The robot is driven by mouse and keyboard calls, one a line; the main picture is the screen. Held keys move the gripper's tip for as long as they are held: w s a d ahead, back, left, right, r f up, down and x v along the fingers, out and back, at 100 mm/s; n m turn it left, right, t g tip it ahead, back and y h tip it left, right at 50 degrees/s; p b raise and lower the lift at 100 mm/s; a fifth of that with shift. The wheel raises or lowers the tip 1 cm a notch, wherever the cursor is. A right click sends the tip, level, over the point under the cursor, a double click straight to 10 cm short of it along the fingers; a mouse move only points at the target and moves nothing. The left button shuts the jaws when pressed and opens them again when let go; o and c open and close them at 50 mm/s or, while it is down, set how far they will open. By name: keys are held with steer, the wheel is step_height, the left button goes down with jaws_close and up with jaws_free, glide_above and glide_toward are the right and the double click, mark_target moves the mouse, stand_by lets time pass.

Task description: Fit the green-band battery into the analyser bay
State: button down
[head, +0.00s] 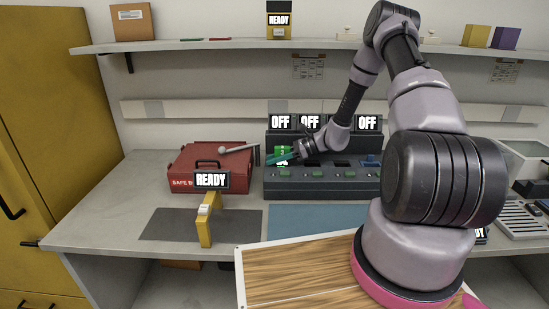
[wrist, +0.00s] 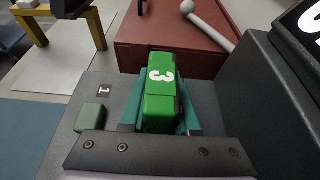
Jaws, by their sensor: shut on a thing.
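A green battery (wrist: 160,95) with a white 3 on it is between the teal fingers of my gripper (wrist: 160,115) in the wrist view. The gripper is shut on it. In the head view the battery (head: 282,151) and my gripper (head: 287,158) are at the left end of the dark charger bank (head: 322,187), by the position marked 1 in the wrist view. I cannot tell whether the battery's lower end is in a slot.
A red case (head: 195,180) with a pale-headed rod on top stands left of the bank. OFF signs (head: 280,122) line the bank's back. A blue mat (head: 315,221) in front is clear. A shelf (head: 210,46) runs above. A wooden board (head: 290,275) is nearest.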

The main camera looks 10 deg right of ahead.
steer(key=shift+f, duration=0.35)
steer(key=c, duration=0.6)
jaws_free()
steer(key=shift+o, duration=0.2)
step_height(320, 180, up, 4)
glide_above(301, 165)
steer(key=shift+w+d+r, duration=0.1)
